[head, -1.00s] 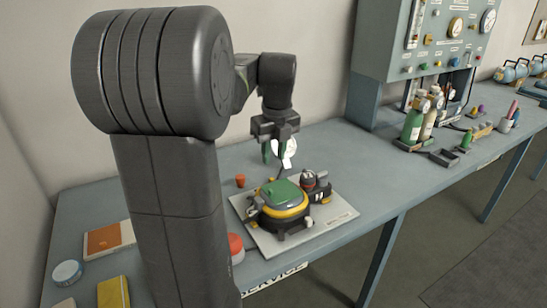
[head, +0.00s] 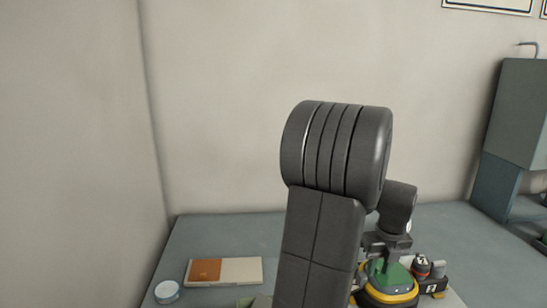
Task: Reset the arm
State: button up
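My arm stands large and dark in the middle of the head view and hides part of the bench behind it. My gripper (head: 383,262) hangs low at its right side, in front of or above the breathing set with its green top and yellow ring (head: 390,287). The fingertips blend with the green top, so I cannot tell whether they are apart or touching anything. The lower part of the set is cut off by the bottom edge.
On the blue-grey bench (head: 215,235) lie an orange-and-cream booklet (head: 235,271) and a round blue-white tin (head: 167,291) at the left. A small black-and-red part (head: 421,266) is beside the set. A grey cabinet (head: 520,112) stands at the right.

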jog(key=shift+r, duration=1.95)
